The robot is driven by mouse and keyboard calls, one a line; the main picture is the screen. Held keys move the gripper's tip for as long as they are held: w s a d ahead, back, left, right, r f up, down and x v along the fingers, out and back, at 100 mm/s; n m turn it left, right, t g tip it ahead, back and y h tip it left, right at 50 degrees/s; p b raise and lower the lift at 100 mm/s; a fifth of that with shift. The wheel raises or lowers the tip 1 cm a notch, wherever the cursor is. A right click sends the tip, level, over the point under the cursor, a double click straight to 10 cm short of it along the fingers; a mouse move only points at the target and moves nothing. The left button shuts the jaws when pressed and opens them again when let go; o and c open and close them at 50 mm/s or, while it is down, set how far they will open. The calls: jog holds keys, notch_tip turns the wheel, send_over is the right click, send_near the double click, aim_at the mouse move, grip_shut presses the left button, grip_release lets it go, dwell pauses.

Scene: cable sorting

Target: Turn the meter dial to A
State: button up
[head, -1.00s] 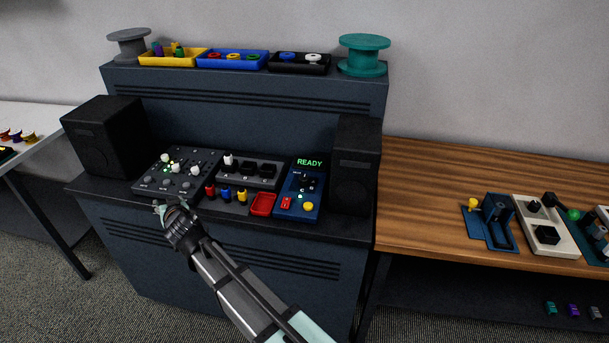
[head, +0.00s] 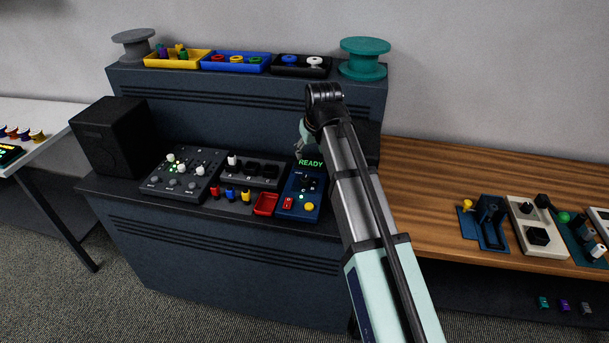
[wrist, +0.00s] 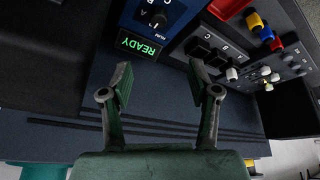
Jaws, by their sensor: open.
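The blue meter panel (head: 292,206) sits at the right of the dark console shelf, under a lit green READY display (head: 310,163). Its black dial (head: 311,184) is partly visible, and I cannot tell its setting. In the wrist view the black dial (wrist: 156,19) is at the top, upside down, beside an A mark on the blue panel (wrist: 136,10), with the READY display (wrist: 139,46) below it. My gripper (head: 302,146) is above and behind the meter, in front of the console's upper back. In the wrist view my gripper (wrist: 160,74) has its fingers apart with nothing between them.
Left of the meter are a red tray (head: 265,204), a switch block (head: 250,171) and a knob panel (head: 180,174). A black speaker (head: 113,137) stands at left; my arm mostly hides another at right. Trays and spools line the top ledge.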

aim_at(305, 178)
jog(key=p+x, duration=0.3)
jog(key=x, duration=1.4)
jog(key=shift+s+d+f+p, duration=0.1)
jog(key=shift+d+f+p, duration=0.05)
jog(key=shift+p, duration=0.15)
jog(key=c, duration=1.2)
